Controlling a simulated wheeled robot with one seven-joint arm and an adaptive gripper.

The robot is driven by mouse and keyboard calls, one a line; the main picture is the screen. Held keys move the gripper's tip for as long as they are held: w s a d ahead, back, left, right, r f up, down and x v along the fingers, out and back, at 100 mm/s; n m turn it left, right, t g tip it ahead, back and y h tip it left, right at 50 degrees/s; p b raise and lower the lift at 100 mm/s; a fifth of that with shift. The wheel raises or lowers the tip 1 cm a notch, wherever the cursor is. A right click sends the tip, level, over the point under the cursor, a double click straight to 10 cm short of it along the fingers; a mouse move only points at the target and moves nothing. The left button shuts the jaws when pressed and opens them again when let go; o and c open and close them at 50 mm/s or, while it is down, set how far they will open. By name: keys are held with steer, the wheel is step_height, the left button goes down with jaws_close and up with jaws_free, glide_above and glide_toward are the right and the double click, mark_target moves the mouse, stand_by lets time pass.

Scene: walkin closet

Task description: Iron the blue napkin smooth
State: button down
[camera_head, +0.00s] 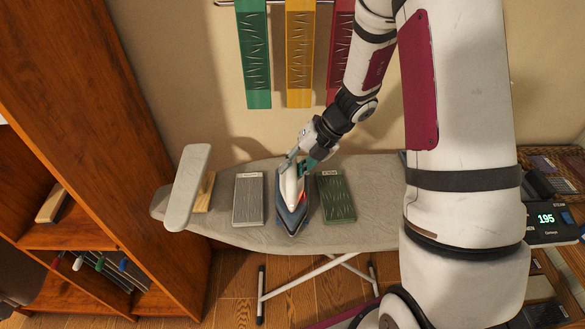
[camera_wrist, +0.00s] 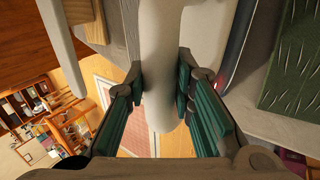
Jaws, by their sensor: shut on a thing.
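My gripper (camera_head: 303,165) is shut on the pale handle of an iron (camera_head: 290,188) on the ironing board. In the wrist view, the green-grey fingers (camera_wrist: 161,88) close on both sides of the handle (camera_wrist: 161,45). The iron's nose points to the front of the board, and a small red light glows on its right side. The blue napkin (camera_head: 279,187) lies under the iron, between a grey and a green one. The iron hides most of it, so I cannot tell whether it is creased or smooth.
A grey napkin (camera_head: 248,200) and a creased green napkin (camera_head: 337,199) flank the iron closely on the ironing board (camera_head: 235,237). A small raised sleeve board (camera_head: 189,187) stands at the left end. A wooden shelf (camera_head: 130,180) is left; a unit showing 195 (camera_head: 547,218) is right.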

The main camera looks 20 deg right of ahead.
steer(key=shift+r+p, duration=1.15)
steer(key=shift+r, duration=1.75)
